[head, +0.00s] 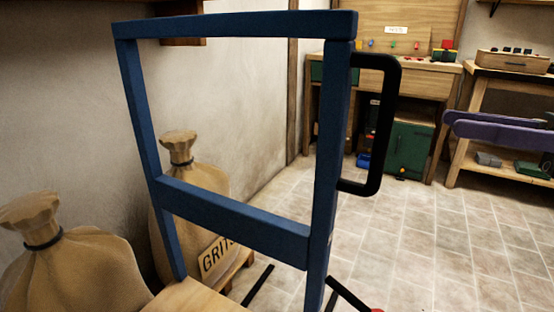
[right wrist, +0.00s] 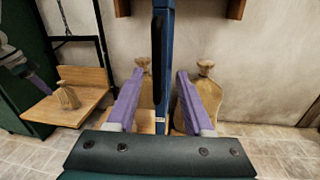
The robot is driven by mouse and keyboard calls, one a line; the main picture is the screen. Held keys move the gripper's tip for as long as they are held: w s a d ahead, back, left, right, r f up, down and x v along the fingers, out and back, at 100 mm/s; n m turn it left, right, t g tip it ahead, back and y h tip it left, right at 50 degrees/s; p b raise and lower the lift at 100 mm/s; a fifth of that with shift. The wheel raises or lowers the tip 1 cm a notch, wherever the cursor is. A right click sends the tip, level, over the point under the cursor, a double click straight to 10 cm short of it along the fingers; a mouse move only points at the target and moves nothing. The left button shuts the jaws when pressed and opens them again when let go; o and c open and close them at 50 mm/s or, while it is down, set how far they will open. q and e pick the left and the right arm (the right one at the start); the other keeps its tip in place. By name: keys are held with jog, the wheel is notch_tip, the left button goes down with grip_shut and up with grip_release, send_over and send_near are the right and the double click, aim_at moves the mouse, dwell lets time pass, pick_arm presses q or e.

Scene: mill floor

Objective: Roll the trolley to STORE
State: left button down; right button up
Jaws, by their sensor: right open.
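The trolley's blue upright frame (head: 250,230) stands close in front of me in the head view. A black loop handle (head: 385,125) sticks out from its right post. A bare wooden surface (head: 195,298), seemingly the deck, shows at the bottom. My right gripper (head: 449,123) is open and empty, right of the handle and apart from it. In the right wrist view the blue post (right wrist: 163,30) shows beyond and between its purple fingers. A grey and purple part at the left edge of that view looks like my left gripper (right wrist: 38,85); its jaws are unclear. No STORE sign is readable.
Tied sacks (head: 75,270) stand by the left wall, with a GRITS label (head: 215,257) near one. A wooden workbench (head: 430,85) and a side bench (head: 470,165) stand at the back right.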

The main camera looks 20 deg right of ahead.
jog(key=f+n+g, duration=0.1)
jog(key=n, duration=0.1)
pick_arm(q)
jog(key=x, duration=0.1)
jog(key=b+x, duration=0.2)
jog(key=shift+s+f, duration=0.2)
jog(key=shift+f, duration=0.25)
pick_arm(e)
send_over(374, 181)
jog(key=shift+w+d+f+y, duration=0.1)
jog(key=shift+w+d+y, duration=0.15)
jog(key=shift+w+y, duration=0.15)
jog(key=shift+s, duration=0.1)
grip_shut()
dwell(0.6)
